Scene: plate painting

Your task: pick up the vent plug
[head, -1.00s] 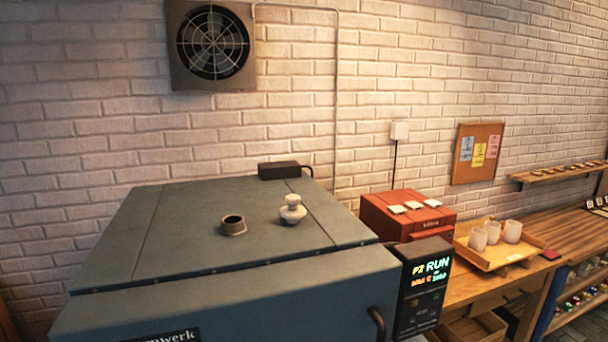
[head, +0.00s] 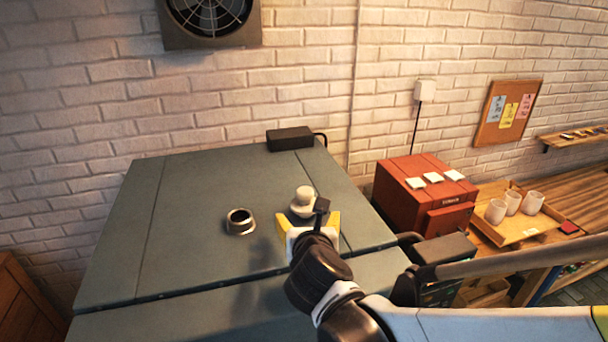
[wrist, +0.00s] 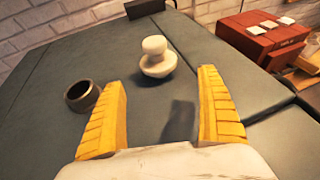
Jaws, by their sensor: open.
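The vent plug (head: 304,200) is a cream, knobbed piece standing on the grey-green top of the kiln (head: 190,200). In the wrist view the plug (wrist: 157,60) stands upright beyond my fingertips, between their lines. My gripper (head: 310,226) reaches in from the lower right and partly covers the plug's base in the head view. In the wrist view my gripper (wrist: 165,95) shows two yellow fingers spread wide with nothing between them. A round metal vent collar (head: 240,221) sits on the kiln top, left of the plug and apart from it.
A dark box (head: 290,138) sits at the back of the kiln top. A red box (head: 424,190) with pale tiles on it stands to the right. A wooden tray (head: 520,230) holds white cups. The left part of the kiln top is clear.

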